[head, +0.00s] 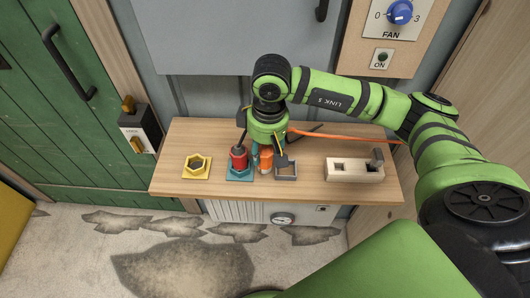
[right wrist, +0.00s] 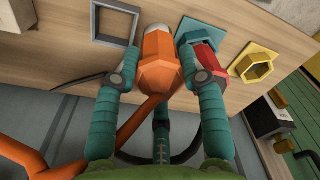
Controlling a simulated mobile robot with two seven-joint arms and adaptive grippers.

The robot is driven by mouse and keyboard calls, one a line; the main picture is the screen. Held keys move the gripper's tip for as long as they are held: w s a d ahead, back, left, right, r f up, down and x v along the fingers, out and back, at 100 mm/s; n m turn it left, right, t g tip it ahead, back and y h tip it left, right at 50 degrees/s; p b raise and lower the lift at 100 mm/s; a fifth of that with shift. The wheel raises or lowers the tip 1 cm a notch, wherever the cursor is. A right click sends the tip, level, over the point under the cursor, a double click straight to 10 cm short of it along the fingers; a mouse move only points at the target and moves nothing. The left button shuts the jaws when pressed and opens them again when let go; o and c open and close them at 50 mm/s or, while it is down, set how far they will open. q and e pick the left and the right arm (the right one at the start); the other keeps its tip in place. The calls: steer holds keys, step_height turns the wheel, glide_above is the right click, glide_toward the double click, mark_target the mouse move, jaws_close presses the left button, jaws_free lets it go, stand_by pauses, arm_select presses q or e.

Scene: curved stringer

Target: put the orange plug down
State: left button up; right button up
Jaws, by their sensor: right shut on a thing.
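My right gripper (head: 264,158) is over the shelf and shut on the orange plug (head: 266,159). In the right wrist view the plug (right wrist: 159,66) sits between the two teal fingers (right wrist: 161,78), its pale end pointing toward the wooden surface. An orange cable runs from the plug; in the head view the cable (head: 345,134) trails right. Whether the plug's end touches the shelf is hard to tell. The plug is between a red plug (head: 239,158) on a teal holder (head: 240,178) and an empty grey square frame (head: 287,176). My left gripper is not in view.
A yellow holder (head: 196,174) with a hexagonal opening is at the shelf's left. The red plug is close beside one finger.

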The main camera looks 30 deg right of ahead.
steer(key=shift+f, duration=1.35)
steer(key=o, duration=1.2)
